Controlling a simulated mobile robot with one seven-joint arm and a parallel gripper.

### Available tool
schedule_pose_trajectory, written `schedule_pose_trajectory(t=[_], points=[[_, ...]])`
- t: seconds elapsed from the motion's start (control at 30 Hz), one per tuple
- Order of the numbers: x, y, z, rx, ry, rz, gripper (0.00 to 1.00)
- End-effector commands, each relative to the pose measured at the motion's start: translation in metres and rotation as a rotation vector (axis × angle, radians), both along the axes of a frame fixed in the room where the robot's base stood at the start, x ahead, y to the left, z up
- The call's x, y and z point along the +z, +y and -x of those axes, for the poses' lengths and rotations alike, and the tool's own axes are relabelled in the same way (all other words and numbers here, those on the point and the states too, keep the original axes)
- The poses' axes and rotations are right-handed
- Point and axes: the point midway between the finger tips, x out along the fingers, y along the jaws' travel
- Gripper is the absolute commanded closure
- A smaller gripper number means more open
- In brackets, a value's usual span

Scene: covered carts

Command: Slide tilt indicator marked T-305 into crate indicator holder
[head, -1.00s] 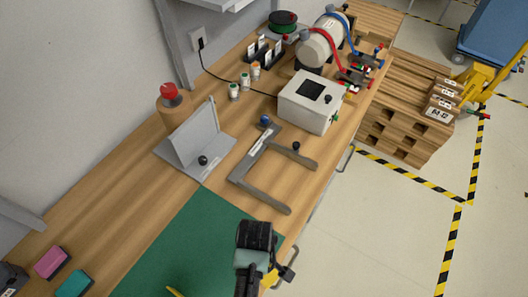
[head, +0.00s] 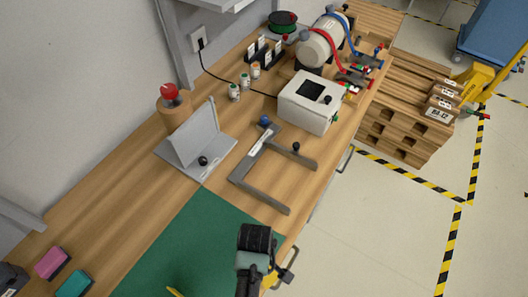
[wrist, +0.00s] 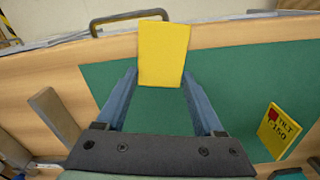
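A plain yellow plate (wrist: 163,55) stands between the fingertips of my gripper (wrist: 160,78) in the wrist view. The fingers appear closed on its edges. Its facing side is blank, so I cannot read a mark on it. A bit of yellow also shows beside my gripper in the head view, near the bench's front edge. A second yellow tilt indicator (wrist: 279,131) lies on the green mat at the right of the wrist view; its print reads TILT and looks like T-150. Its yellow edge (head: 175,292) shows at the bottom of the head view. I cannot make out the crate indicator holder.
The green mat (head: 190,240) is mostly clear. A grey frame (head: 262,184), an angled grey stand (head: 195,140) and a white box (head: 310,102) stand beyond it. Pink (head: 52,263) and teal (head: 75,284) blocks lie left. Labelled cases (head: 440,111) sit on pallets at right.

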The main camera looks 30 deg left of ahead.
Motion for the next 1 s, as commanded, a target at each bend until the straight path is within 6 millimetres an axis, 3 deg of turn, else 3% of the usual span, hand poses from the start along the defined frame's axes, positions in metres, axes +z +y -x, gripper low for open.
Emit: schedule_pose_trajectory(t=[0.03, 0.2, 0.23, 0.27, 0.63, 1.0], points=[[0.0, 0.0, 0.0, 0.0, 0.0, 0.0, 0.54], [0.0, 0.0, 0.0, 0.0, 0.0, 0.0, 0.83], [0.0, 0.0, 0.0, 0.0, 0.0, 0.0, 0.83], [0.0, 0.0, 0.0, 0.0, 0.0, 0.0, 0.92], [0.012, 0.0, -0.001, 0.0, -0.002, 0.0, 0.92], [0.076, 0.0, -0.001, -0.001, -0.005, -0.002, 0.92]])
